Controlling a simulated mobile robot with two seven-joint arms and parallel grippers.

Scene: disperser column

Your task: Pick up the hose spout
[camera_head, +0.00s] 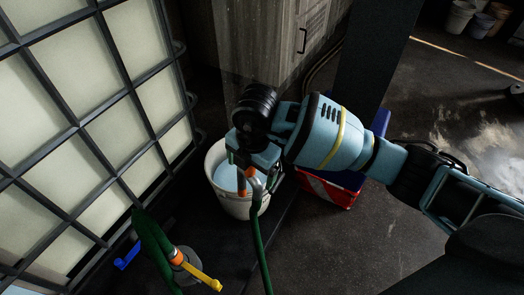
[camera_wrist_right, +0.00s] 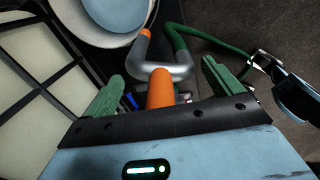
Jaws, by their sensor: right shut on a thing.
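The hose spout (camera_head: 258,183) is a bent grey metal pipe with orange parts, joined to a green hose (camera_head: 258,240). My right gripper (camera_head: 243,168) is shut on the spout at its orange part, above the white bucket's opening. In the right wrist view, the spout (camera_wrist_right: 180,72) lies between the green fingers of the right gripper (camera_wrist_right: 162,74); the hose (camera_wrist_right: 205,37) curves away to the right. The finger contact itself is hard to see. My left gripper is not in view.
The white bucket (camera_head: 240,206), holding pale blue contents, stands below the right gripper. A caged white tank (camera_head: 70,98) fills the left. A red and blue crate (camera_head: 330,192) stands right of the bucket.

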